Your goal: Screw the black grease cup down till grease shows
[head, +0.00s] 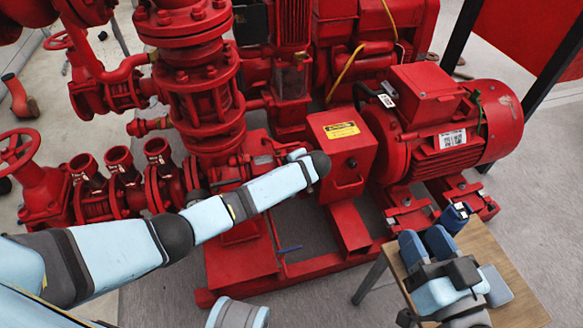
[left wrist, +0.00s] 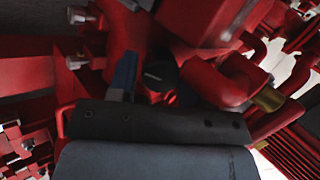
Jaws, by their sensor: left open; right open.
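The black grease cup (left wrist: 160,74) shows in the left wrist view as a small dark round part among the red pump castings. My left gripper (left wrist: 152,86) is open just in front of it. One blue finger stands to the left of the cup and the other is mostly hidden in shadow on the right. I cannot tell whether a finger touches the cup. No grease can be made out. In the head view my left arm hides the cup and the left hand. My right gripper (head: 425,240) is open and empty above the small wooden table (head: 506,275).
A dark blue object (head: 455,217) lies on the table close to the right fingers. The red pumpset has a motor (head: 450,130), a coupling guard (head: 342,150) with a yellow label, and valves (head: 40,180) at the left. Red pipework crowds the left hand. Grey floor is clear at right.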

